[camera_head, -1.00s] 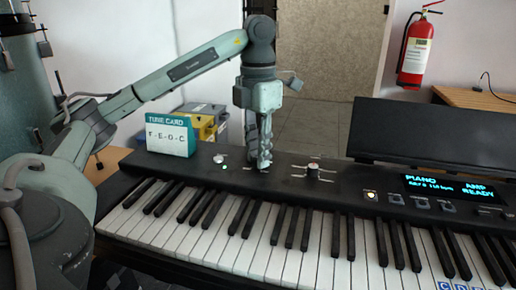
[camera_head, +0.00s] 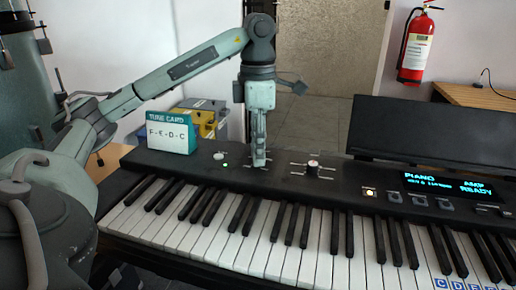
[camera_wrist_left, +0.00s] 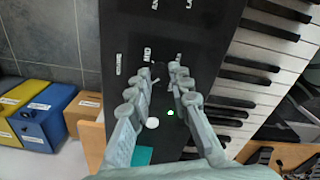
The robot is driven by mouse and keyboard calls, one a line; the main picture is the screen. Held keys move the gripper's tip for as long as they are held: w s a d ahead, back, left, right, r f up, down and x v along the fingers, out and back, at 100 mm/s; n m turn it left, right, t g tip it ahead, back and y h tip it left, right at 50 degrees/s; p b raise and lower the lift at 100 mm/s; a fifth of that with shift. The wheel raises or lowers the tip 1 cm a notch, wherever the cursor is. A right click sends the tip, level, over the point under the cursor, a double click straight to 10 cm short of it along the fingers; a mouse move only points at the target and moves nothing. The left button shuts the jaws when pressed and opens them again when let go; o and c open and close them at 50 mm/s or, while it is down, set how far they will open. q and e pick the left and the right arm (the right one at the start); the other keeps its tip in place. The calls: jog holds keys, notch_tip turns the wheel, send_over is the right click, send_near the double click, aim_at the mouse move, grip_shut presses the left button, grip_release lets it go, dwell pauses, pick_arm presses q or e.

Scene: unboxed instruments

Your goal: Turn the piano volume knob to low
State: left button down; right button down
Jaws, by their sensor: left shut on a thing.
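The piano (camera_head: 190,168) is a black keyboard with a control panel behind its keys. My left gripper (camera_head: 258,163) points straight down at this panel, left of a second silver-topped knob (camera_head: 313,167). In the left wrist view, the gripper's fingers (camera_wrist_left: 160,70) are closed around the dark volume knob (camera_wrist_left: 160,72), which is mostly hidden between the fingertips. Labels reading VOLUME and MID show beside it; the knob's pointer cannot be made out. In the head view the fingers cover the knob. My right gripper is not in view.
A tune card (camera_head: 171,133) stands at the panel's left end, near a round white button (camera_head: 219,156) and a green light. The lit display (camera_head: 447,186) and a black music stand (camera_head: 430,140) are on the right. Yellow and blue boxes (camera_head: 200,118) stand behind.

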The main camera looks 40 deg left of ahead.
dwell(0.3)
pick_arm(q)
jog(key=c, duration=1.4)
grip_release()
jog(key=shift+o, duration=0.2)
notch_tip(320, 180, up, 12)
